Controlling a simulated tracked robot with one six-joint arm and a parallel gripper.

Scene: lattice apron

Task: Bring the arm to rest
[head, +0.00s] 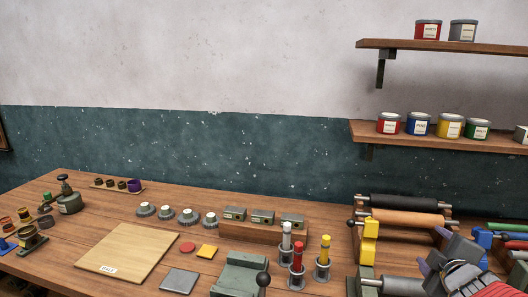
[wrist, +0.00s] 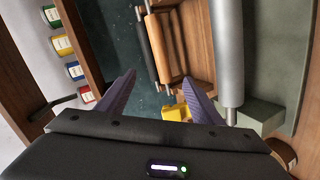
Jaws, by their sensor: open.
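My gripper (wrist: 160,88) shows in the wrist view with its two purple fingers spread wide apart. Nothing is held between them. The wrist picture is tilted, with the rollers and shelf running steeply through it. In the head view my arm and gripper are at the lower right, in front of the roller rack and partly cut off by the picture's edge. A purple finger shows there, but the gap between the fingers is not clear. I cannot tell whether the fingers touch anything.
A black roller (head: 405,201) and an orange roller (head: 405,218) lie close to my arm. A yellow block (head: 370,240) stands left of it. Paint tins stand on the lower shelf (head: 440,137). A pale board (head: 130,249) lies on the wooden bench (head: 62,262), with bare wood around it.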

